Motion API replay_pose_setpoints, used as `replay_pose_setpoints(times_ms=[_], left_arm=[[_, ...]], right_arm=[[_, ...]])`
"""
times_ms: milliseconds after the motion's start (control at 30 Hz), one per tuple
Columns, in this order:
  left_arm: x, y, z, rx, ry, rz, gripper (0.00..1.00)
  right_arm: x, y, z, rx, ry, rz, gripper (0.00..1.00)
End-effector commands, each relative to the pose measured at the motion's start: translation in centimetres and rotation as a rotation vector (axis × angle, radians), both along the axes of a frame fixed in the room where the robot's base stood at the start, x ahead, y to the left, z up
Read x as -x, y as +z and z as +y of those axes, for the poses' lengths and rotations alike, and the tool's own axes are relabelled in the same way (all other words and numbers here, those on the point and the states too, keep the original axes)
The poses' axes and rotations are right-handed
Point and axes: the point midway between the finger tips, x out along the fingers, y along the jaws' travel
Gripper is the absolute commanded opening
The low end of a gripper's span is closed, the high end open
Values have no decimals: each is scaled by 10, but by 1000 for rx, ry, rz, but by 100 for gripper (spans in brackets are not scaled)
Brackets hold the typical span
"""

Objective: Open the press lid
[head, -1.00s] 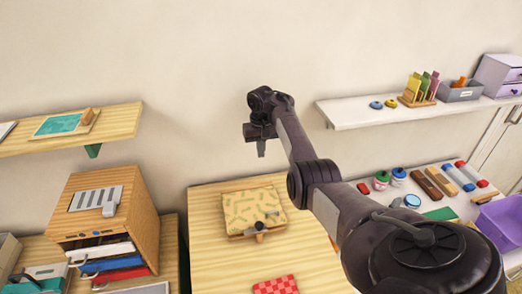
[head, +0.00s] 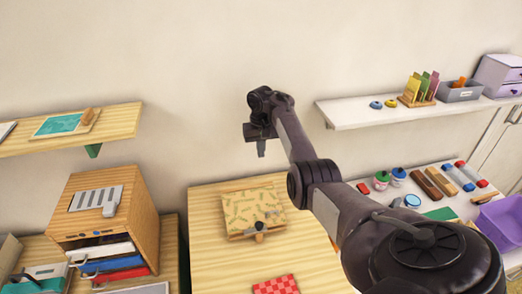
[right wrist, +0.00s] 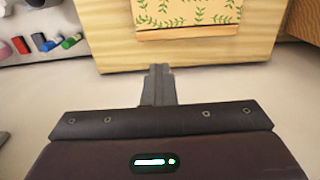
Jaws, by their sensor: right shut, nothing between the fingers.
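The press (head: 238,211) lies flat on the wooden table. Its lid is tan with a green leaf pattern and looks closed. A dark knob or clasp (head: 259,227) sits at its near edge. In the right wrist view the patterned lid (right wrist: 187,12) shows at the top, cut off by the frame. My right gripper (head: 261,149) is raised in the air, in front of the wall in the head view, with its fingers pointing down. It is shut and empty and apart from the press. Its closed fingers (right wrist: 158,84) also show in the right wrist view. My left gripper is not in view.
A red checkered cloth (head: 275,286) lies at the table's near edge. The wooden table (head: 210,255) is otherwise mostly clear. A wooden cabinet (head: 143,203) with coloured trays stands at left. A white surface at right holds jars, blocks and a purple bin (head: 502,222). Wall shelves hang on both sides.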

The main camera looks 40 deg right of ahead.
Motion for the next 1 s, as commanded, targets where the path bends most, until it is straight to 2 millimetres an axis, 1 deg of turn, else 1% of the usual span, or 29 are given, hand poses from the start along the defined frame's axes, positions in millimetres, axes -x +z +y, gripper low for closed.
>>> replay_pose_setpoints(times_ms=[67,400,500,800,867,1000], left_arm=[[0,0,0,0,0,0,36],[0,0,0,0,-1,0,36],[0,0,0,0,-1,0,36],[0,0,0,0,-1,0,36],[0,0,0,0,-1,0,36],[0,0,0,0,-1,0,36]], right_arm=[[0,0,0,0,0,0,1],[0,0,0,0,0,0,45],[0,0,0,0,0,0,57],[-1,2,0,0,0,-1,57],[-2,7,-1,0,0,-1,57],[-8,30,-3,1,-2,-3,57]])
